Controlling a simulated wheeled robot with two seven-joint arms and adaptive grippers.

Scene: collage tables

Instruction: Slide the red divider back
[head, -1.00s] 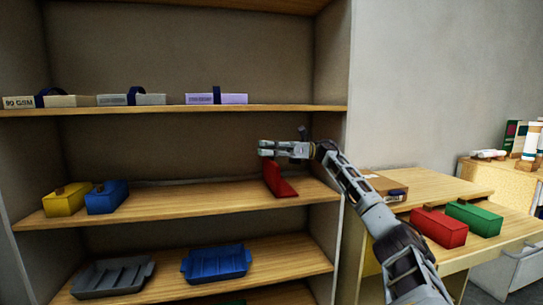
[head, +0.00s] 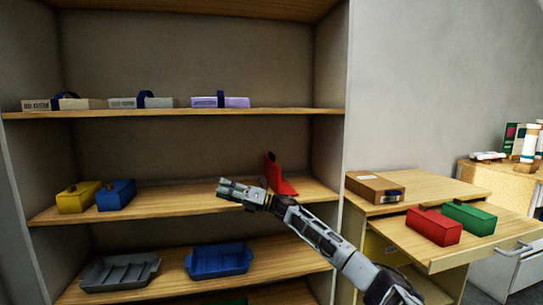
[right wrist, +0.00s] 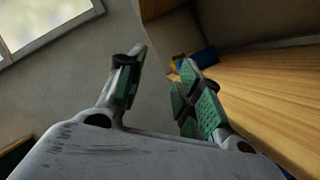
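The red divider (head: 279,177) stands on the middle shelf (head: 170,197), near its right end, as an upright plate with a flat foot. My right gripper (head: 222,188) is in front of the middle shelf, to the left of the divider and apart from it. In the right wrist view its two fingers (right wrist: 160,85) are spread with nothing between them. My left gripper is not in view.
Yellow (head: 78,197) and blue (head: 116,195) boxes stand at the middle shelf's left. A grey tray (head: 120,271) and a blue tray (head: 218,261) lie below. A cardboard box (head: 374,188), a red box (head: 433,226) and a green box (head: 469,217) are on the desk at right.

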